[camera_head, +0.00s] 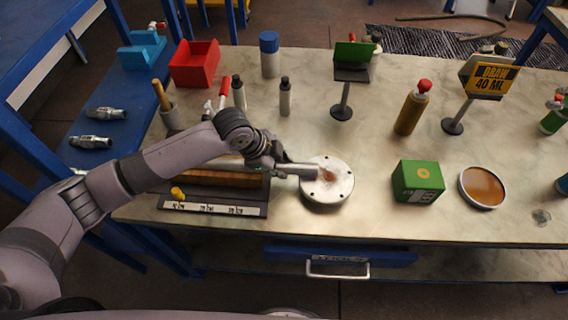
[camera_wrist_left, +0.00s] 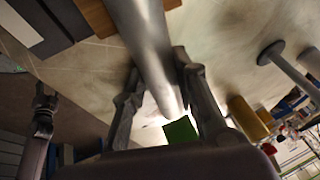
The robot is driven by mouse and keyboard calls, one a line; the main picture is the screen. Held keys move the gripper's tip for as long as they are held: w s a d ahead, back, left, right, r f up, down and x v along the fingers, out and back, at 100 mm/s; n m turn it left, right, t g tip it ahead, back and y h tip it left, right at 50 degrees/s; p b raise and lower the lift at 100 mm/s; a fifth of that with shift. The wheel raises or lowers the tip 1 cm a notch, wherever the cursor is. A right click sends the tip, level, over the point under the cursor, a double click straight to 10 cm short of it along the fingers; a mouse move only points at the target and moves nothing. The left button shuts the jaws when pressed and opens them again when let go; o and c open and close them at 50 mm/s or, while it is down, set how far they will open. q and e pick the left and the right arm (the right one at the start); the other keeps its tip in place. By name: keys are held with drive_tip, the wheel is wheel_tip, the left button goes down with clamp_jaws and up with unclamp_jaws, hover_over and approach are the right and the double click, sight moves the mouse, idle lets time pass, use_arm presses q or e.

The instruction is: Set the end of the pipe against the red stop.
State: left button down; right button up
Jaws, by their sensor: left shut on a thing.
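My left gripper (camera_head: 278,165) is shut on the grey metal pipe (camera_head: 300,170). In the left wrist view the pipe (camera_wrist_left: 145,40) runs between the two fingers (camera_wrist_left: 160,95). Its right end lies over or in front of the round pale flanged disc (camera_head: 338,192); I cannot tell whether they touch. Its left part passes behind my arm, above a dark fixture (camera_head: 215,210) with a wooden block (camera_head: 225,181), a white scale and a yellow knob (camera_head: 177,193). I cannot make out the red stop. What looks like my right gripper (camera_wrist_left: 42,102) shows small in the left wrist view, its jaws unclear.
A green box (camera_head: 418,182) and a round brown dish (camera_head: 482,187) stand to the right of the disc. Bottles, a red bin (camera_head: 195,64) and two sign stands are farther back. The bench is clear between the disc and the green box.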

use_arm(q)
drive_tip(key=shift+a+r, duration=0.1)
drive_tip(key=shift+a, duration=0.05)
drive_tip(key=c, duration=1.2)
unclamp_jaws()
